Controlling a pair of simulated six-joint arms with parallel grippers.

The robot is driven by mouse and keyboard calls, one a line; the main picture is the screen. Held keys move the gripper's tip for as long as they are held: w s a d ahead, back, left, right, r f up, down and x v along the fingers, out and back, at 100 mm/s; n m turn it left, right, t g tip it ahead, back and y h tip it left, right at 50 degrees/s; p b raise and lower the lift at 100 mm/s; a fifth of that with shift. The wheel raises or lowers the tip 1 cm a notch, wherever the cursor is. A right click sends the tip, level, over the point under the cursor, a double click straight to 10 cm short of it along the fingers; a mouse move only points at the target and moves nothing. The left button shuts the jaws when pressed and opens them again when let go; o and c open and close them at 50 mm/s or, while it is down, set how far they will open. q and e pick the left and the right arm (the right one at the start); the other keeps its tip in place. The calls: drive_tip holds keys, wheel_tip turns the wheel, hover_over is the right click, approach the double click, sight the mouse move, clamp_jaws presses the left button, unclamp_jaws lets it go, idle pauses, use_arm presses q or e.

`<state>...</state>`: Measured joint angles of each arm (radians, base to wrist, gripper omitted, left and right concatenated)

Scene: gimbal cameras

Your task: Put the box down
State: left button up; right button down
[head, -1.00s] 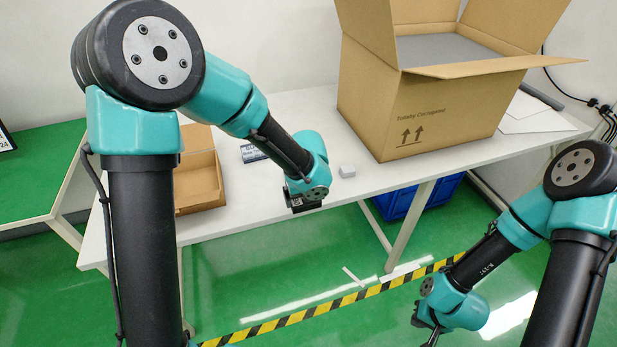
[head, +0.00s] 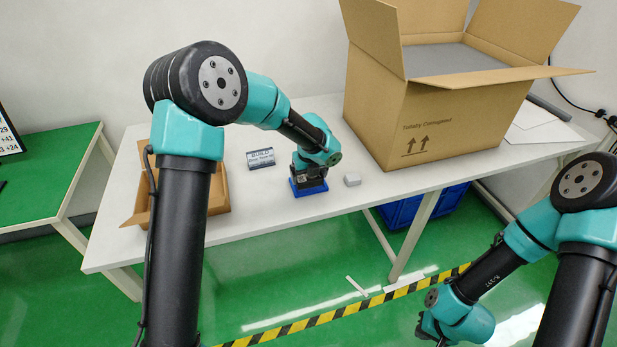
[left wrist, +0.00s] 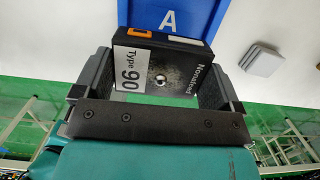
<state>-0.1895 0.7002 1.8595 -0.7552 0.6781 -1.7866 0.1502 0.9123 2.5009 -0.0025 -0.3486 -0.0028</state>
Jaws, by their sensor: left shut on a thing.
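A black box (left wrist: 190,80) with a white "Type 90" label and an orange mark is between the fingers of my left gripper (left wrist: 158,85) in the left wrist view. In the head view, my left gripper (head: 309,179) is shut on it, low over a blue piece (head: 311,191) on the white table (head: 258,216). The blue piece shows a white "A" in the left wrist view (left wrist: 207,17). I cannot tell whether the box touches it. My right gripper (head: 431,332) hangs low at the lower right, empty, its fingers seemingly apart.
A large open cardboard box (head: 450,120) stands at the back right of the table. A small open carton (head: 219,190) is at left, partly behind my left arm. A labelled blue-grey item (head: 261,159) and a small light grey block (head: 352,180) lie near the left gripper.

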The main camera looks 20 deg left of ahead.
use_arm(q)
drive_tip(key=shift+w+a, duration=0.2)
drive_tip(key=shift+w, duration=0.35)
drive_tip(key=shift+w+a, duration=0.15)
drive_tip(key=shift+w, duration=0.4)
drive_tip(key=shift+w+f, duration=0.1)
drive_tip(key=shift+w, duration=0.1)
drive_tip(key=shift+w+a+f, duration=0.1)
drive_tip(key=shift+f, duration=1.65)
drive_tip(key=shift+f, duration=0.2)
drive_tip(key=o, duration=0.7)
drive_tip(key=shift+r, duration=0.15)
